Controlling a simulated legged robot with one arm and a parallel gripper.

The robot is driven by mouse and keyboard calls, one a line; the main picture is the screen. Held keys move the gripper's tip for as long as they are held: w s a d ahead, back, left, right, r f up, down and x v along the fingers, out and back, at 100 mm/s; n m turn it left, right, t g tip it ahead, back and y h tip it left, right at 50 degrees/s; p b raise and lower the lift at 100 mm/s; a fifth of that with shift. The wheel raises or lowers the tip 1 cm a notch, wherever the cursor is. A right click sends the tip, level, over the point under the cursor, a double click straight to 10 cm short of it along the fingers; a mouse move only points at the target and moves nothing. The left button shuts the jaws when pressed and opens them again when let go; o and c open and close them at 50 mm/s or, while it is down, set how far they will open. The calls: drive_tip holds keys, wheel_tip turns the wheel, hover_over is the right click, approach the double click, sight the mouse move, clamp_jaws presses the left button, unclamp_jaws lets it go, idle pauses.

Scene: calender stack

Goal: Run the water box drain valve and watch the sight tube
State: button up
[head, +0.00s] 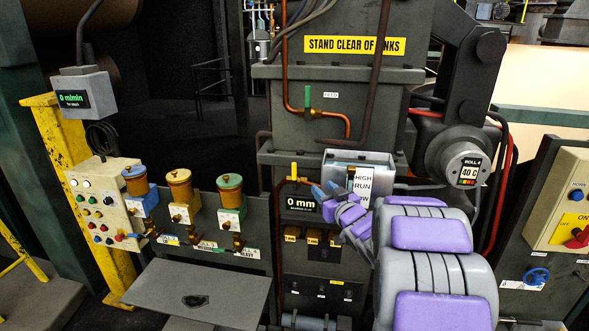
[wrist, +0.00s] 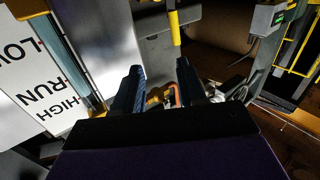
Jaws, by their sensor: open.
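The water box (head: 375,160) is a pale grey box on the machine's front. In the wrist view the plate (wrist: 35,75) shows LOW, RUN and HIGH at the left. A narrow strip (wrist: 68,60) beside it may be the sight tube; no water level can be made out. A yellow valve handle (head: 293,170) stands upright on a copper pipe left of the box. It also shows in the wrist view (wrist: 174,28), beyond my fingers. My gripper (head: 328,191) is open and empty, apart from the handle.
A green-handled valve (head: 307,97) sits on copper pipe above. A 0 mm display (head: 299,202) is below the yellow handle. Several coloured-lid oilers (head: 180,190) and a button panel (head: 104,200) stand left. A roll housing (head: 462,165) juts out right.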

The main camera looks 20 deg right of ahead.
sight(295, 170)
drive_tip(key=w+a, duration=0.1)
drive_tip(key=w, duration=0.3)
drive_tip(key=w+a+r+b, duration=0.1)
drive_tip(key=w, duration=0.4)
drive_tip(key=w+a+r, duration=0.1)
drive_tip(key=w, duration=0.3)
drive_tip(key=shift+w+a, duration=0.2)
drive_tip(key=shift+w, duration=0.05)
drive_tip(key=w+f, duration=0.2)
drive_tip(key=w, duration=0.1)
drive_tip(key=shift+a, duration=0.2)
drive_tip(key=shift+s+d+r, duration=0.35)
drive_tip(key=shift+s+d, duration=0.25)
drive_tip(key=shift+d, duration=0.2)
drive_tip(key=shift+c, duration=0.3)
drive_tip(key=shift+w+a+f, duration=0.15)
drive_tip(key=shift+a+f, duration=0.05)
drive_tip(key=shift+a, duration=0.2)
drive_tip(key=c, duration=0.6)
drive_tip(key=shift+d, duration=0.2)
clamp_jaws()
